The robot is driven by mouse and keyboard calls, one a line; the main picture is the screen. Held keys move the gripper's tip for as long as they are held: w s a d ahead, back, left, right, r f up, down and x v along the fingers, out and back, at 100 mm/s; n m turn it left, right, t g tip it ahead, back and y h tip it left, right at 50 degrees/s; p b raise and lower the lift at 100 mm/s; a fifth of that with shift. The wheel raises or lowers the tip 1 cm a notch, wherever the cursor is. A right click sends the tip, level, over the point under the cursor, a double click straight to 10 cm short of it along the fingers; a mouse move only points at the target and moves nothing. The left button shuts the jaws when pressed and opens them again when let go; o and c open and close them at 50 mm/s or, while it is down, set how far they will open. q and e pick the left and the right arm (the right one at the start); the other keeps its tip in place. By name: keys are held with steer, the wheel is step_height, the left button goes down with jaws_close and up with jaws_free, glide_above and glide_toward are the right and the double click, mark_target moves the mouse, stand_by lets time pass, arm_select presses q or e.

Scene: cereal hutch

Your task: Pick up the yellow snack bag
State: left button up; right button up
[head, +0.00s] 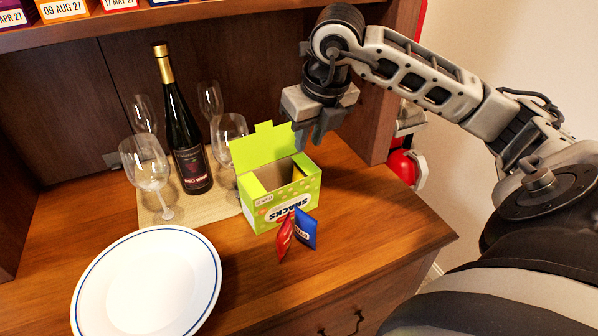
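A red snack bag (285,236) and a blue snack bag (305,229) stand against each other in front of the box. My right gripper (311,141) points down just above the back right of the box, near the raised flap. I cannot tell whether its fingers are apart, and no bag shows in them. My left gripper is out of view.
A wine bottle (186,139) and several wine glasses (148,170) stand on a mat (150,212) left of the box. A white plate (146,286) lies at the front left. A shelf (150,15) with boxes hangs above. The counter right of the bags is clear.

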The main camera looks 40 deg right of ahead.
mark_target(300, 172)
steer(key=x, duration=0.9)
steer(key=shift+s+a, duration=0.1)
jaws_close()
